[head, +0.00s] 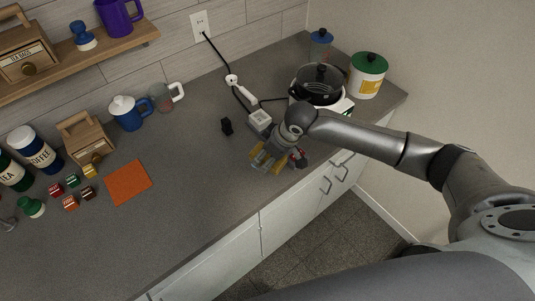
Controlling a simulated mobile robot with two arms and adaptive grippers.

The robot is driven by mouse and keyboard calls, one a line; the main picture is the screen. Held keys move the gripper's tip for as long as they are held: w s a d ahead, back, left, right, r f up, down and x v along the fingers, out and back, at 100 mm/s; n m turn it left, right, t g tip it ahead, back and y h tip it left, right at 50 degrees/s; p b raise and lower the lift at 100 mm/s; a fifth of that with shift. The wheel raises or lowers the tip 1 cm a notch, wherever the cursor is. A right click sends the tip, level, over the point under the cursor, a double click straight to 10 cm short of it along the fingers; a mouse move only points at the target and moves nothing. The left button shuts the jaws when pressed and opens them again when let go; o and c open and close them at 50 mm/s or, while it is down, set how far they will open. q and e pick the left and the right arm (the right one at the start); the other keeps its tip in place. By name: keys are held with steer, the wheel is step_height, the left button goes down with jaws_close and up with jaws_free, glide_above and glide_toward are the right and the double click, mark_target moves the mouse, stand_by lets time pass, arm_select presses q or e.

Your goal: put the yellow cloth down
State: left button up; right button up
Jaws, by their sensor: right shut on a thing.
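My right gripper (275,162) reaches in from the right and hangs low over the grey counter (205,185), close to its front edge. My left gripper is not in view.
An orange square (128,183) lies left on the counter, beside small coloured boxes (72,181). A black pot (318,84) and a green-lidded canister (367,75) stand behind my right arm. A small black object (227,127) and a white adapter (260,118) lie near the gripper.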

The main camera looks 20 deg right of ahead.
stand_by(0.4)
steer(key=r+m+b, duration=0.1)
steer(key=b, duration=0.2)
steer(key=s+r+m+b, duration=0.1)
steer(key=b, duration=0.2)
steer(key=shift+s+a+t+h, duration=0.2)
steer(key=shift+t+h, duration=0.1)
steer(key=shift+h, duration=0.1)
steer(key=s+r+m+b, duration=0.1)
steer(key=b, duration=0.1)
steer(key=s+d+r+m+h+b, duration=0.1)
steer(key=s+m+b, duration=0.1)
steer(key=b, duration=0.1)
steer(key=s+d+r+m+b, duration=0.1)
steer(key=b, duration=0.1)
steer(key=shift+s, duration=0.15)
steer(key=shift+s+d+r+m+h+b, duration=0.2)
steer(key=shift+s+r+m+h+b, duration=0.1)
steer(key=shift+s+m+h+b, duration=0.15)
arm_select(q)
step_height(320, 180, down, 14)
arm_select(e)
steer(key=shift+d+r, duration=0.1)
steer(key=shift+r, duration=0.1)
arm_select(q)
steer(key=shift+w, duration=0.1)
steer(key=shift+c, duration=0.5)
